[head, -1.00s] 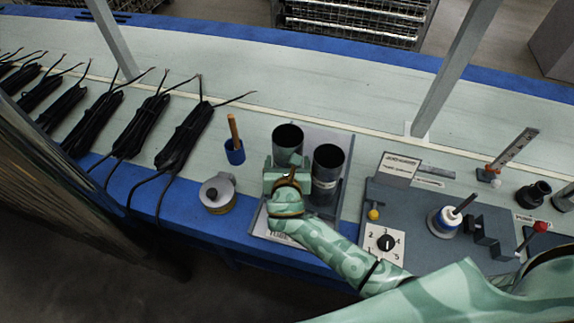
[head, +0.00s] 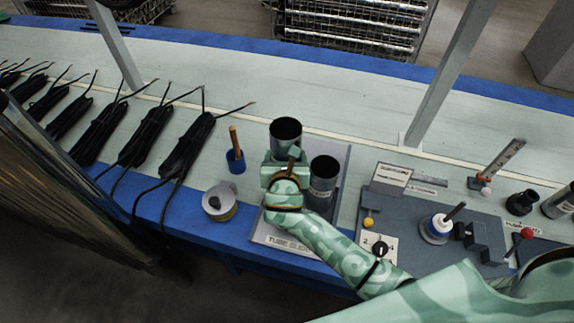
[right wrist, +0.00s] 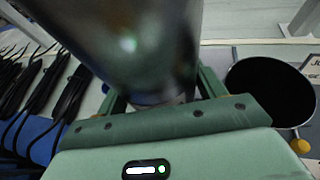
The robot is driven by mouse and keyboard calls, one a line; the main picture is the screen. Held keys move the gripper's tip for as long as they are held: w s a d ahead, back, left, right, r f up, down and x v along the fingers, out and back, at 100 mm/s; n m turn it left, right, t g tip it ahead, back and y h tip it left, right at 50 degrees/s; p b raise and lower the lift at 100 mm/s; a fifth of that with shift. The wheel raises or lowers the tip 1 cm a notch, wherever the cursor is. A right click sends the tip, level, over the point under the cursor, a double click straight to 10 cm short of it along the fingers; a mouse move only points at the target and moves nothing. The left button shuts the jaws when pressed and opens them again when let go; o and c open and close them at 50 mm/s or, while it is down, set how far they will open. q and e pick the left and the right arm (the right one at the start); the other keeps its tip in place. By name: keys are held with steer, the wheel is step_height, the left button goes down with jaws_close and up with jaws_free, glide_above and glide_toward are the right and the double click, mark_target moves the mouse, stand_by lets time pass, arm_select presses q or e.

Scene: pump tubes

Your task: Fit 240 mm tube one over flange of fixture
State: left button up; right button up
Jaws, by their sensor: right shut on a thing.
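My right gripper (head: 284,160) is shut on a dark grey metal tube (head: 286,137), held upright with its open top facing up. In the right wrist view the tube (right wrist: 130,45) stands between the fingers; its lower end is mostly hidden. A second similar tube (head: 322,182) with a pale label stands upright just to its right; its open dark mouth (right wrist: 270,95) shows in the right wrist view. A grey fixture plate (head: 405,212) lies to the right. A black stepped round piece (head: 521,203) stands at its far right; I cannot tell whether it is the flange.
A grey labelled tray (head: 340,165) lies under the tubes. A blue cup (head: 236,166) and a round tin (head: 219,204) stand to the left, beyond them several black cable bundles (head: 187,147). A post (head: 440,90) rises behind the plate. The back bench strip is clear.

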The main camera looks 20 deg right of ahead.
mark_target(286, 149)
steer(key=shift+r+p, duration=0.45)
steer(key=shift+r, duration=1.25)
